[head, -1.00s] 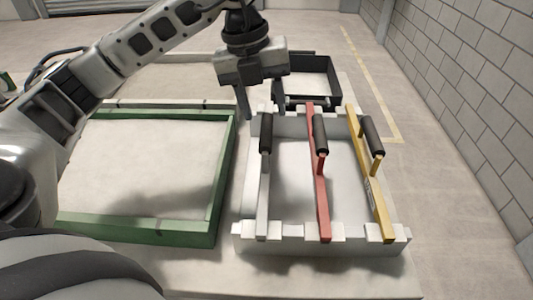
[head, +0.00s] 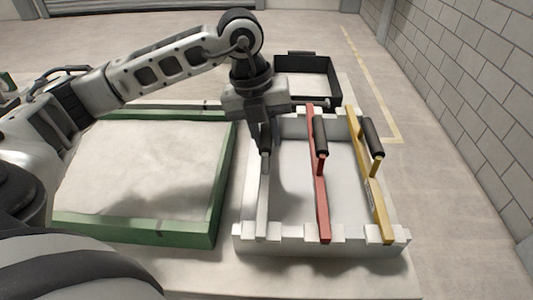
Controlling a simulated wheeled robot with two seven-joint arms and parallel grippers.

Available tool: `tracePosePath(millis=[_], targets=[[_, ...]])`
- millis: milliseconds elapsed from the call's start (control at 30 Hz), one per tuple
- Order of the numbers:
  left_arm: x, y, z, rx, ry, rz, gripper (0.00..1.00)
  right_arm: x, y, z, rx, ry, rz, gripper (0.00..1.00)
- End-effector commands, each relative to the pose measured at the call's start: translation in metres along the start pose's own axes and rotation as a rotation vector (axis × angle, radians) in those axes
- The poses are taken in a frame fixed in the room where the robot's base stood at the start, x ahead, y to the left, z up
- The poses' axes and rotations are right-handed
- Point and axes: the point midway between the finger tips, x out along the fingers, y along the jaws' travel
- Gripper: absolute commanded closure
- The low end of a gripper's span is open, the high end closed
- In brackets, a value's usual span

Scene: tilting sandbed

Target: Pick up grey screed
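The grey screed (head: 263,205) lies lengthwise at the left of the white rack (head: 290,245), its ends on the front and back walls. My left gripper (head: 265,148) is down at the screed's black handle, fingers close together on it. The fingers and gripper body hide most of the handle. The screed still rests on the rack. My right gripper is out of view.
A red screed (head: 319,195) and a yellow screed (head: 375,190) lie in the same rack to the right. A green-framed sandbed (head: 215,190) is to the left. A black open box (head: 337,85) stands behind the rack.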

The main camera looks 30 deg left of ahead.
Motion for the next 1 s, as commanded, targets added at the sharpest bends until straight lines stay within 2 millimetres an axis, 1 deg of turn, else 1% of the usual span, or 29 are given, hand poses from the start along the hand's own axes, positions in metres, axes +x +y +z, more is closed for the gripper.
tracePosePath(millis=[333,467,567,667,767,967,1000], targets=[[-0.002,-0.001,0.001,0.0,-0.002,-0.003,1.0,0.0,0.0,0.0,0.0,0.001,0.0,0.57],[-0.009,-0.002,0.001,0.0,-0.003,-0.003,1.0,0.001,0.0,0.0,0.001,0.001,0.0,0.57],[-0.02,-0.005,0.001,0.001,-0.004,-0.005,1.0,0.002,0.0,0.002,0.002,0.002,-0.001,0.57],[-0.035,-0.007,-0.001,0.001,-0.004,-0.004,1.0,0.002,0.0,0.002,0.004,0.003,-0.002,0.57],[-0.053,0.0,-0.012,0.002,-0.007,-0.002,1.0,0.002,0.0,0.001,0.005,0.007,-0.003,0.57],[-0.1,0.014,-0.04,0.002,-0.008,-0.003,1.0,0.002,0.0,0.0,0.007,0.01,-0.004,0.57],[-0.103,0.022,-0.048,0.001,-0.008,0.0,1.0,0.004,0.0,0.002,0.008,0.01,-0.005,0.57]])
